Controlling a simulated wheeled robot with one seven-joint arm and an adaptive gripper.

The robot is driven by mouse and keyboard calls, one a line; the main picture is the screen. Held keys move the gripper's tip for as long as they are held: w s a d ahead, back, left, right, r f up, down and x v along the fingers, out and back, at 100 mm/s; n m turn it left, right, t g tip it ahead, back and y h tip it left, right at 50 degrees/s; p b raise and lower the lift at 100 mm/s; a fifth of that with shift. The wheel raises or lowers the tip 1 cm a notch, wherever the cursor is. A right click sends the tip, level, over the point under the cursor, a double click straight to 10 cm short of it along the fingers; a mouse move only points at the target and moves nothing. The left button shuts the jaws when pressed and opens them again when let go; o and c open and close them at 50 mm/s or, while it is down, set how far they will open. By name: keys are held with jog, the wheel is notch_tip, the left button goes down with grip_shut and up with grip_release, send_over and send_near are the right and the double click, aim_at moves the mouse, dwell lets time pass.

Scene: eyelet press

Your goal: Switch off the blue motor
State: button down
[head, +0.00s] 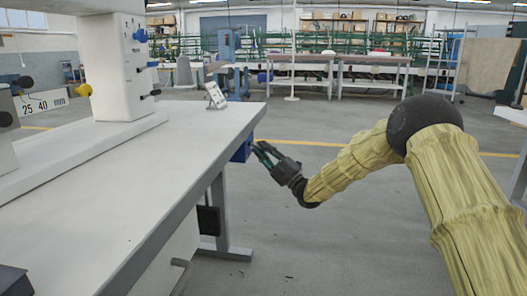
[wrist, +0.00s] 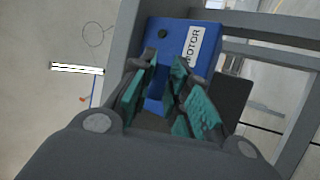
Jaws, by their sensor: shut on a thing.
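The blue motor (head: 241,149) is a box mounted under the right edge of the white table. In the wrist view the motor (wrist: 213,62) carries a white label reading "MOTOR" and a small dark round button. My gripper (head: 262,151) is at the motor's right side, its fingers pointing at it. In the wrist view my gripper (wrist: 166,92) has its teal-padded fingers in front of the motor's face. It is shut on a part of the motor. The fingers hide that part, so I cannot tell its shape.
The white table (head: 150,170) fills the left, with a white press (head: 120,65) bearing blue and yellow knobs on it. A small tilted card (head: 215,96) stands near its far edge. The floor to the right is open.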

jog(key=shift+d+r, duration=0.1)
jog(key=shift+r, duration=0.15)
jog(key=c, duration=1.5)
grip_release()
jog(key=shift+o, duration=0.2)
jog(key=shift+f, duration=0.1)
jog(key=shift+s+d+f, duration=0.15)
jog(key=shift+f, duration=0.05)
jog(key=v, duration=1.1)
jog(key=shift+d, duration=0.2)
jog(key=shift+s+f, duration=0.1)
jog(key=shift+f, duration=0.05)
jog(key=shift+c, duration=0.3)
